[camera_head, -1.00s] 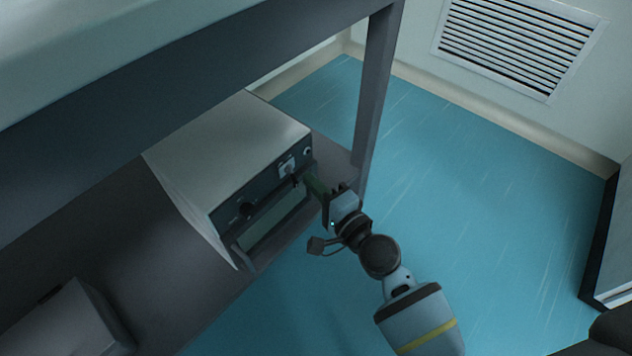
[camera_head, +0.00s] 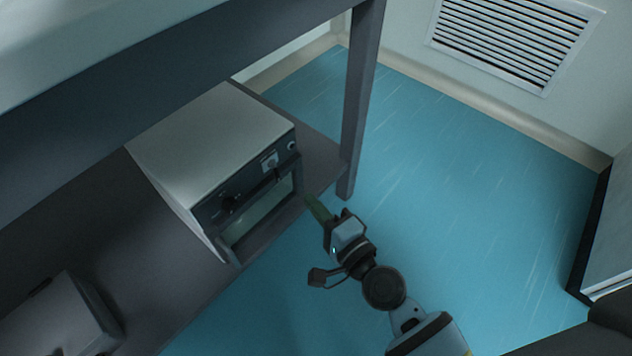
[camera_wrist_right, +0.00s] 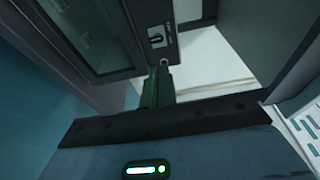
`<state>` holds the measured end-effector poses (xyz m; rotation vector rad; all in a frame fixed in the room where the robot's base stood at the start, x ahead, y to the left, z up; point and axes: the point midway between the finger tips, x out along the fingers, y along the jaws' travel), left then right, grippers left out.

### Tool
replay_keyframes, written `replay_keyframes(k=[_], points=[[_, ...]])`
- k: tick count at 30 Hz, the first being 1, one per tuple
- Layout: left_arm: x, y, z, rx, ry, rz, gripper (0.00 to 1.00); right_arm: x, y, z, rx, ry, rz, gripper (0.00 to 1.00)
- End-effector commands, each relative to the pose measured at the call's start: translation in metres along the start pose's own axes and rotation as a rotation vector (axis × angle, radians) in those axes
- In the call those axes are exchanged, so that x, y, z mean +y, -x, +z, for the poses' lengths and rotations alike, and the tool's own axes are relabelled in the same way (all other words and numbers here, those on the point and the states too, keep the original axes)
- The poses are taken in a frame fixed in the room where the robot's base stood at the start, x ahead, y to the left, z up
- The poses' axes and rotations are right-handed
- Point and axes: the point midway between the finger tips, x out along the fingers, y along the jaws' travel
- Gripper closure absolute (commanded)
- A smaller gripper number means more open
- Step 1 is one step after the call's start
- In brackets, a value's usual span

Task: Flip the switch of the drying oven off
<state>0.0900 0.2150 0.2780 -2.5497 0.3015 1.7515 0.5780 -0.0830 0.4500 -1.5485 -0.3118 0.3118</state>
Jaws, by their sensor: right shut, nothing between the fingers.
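The drying oven (camera_head: 212,140) is a white box with a dark front, on a lower shelf in the head view. Its panel carries a small light switch plate (camera_head: 269,162) at the right and a dark knob (camera_head: 230,203) at the left. In the right wrist view the switch (camera_wrist_right: 157,37) shows near the top, beside the glass door (camera_wrist_right: 95,30). I cannot tell the switch's position. My right gripper (camera_head: 314,206) has green fingers, shut and empty, in front of the oven's right end and apart from it. The fingers also show in the wrist view (camera_wrist_right: 158,82). My left gripper is out of view.
A table leg (camera_head: 360,100) stands right of the oven, and a tabletop (camera_head: 150,70) overhangs it. A grey box (camera_head: 58,318) sits on the same shelf (camera_head: 100,235) at the lower left. The blue floor (camera_head: 450,190) is clear.

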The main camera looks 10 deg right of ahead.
Motion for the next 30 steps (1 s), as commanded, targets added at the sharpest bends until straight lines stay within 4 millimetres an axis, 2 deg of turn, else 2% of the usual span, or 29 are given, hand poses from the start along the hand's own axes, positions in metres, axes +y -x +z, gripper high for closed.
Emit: replay_keyframes(k=[3, 7, 26, 30], points=[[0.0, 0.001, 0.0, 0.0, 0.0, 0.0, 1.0, 0.0, 0.012, 0.009, -0.001, 0.0, 0.001, 1.0], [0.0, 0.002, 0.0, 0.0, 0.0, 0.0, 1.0, 0.0, 0.018, 0.014, -0.002, 0.0, 0.001, 1.0], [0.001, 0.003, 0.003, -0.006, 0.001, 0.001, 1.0, 0.0, 0.019, 0.015, 0.0, 0.0, 0.0, 1.0], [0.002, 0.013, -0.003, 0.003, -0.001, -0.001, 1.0, -0.017, 0.02, 0.015, 0.0, 0.003, -0.009, 1.0]])
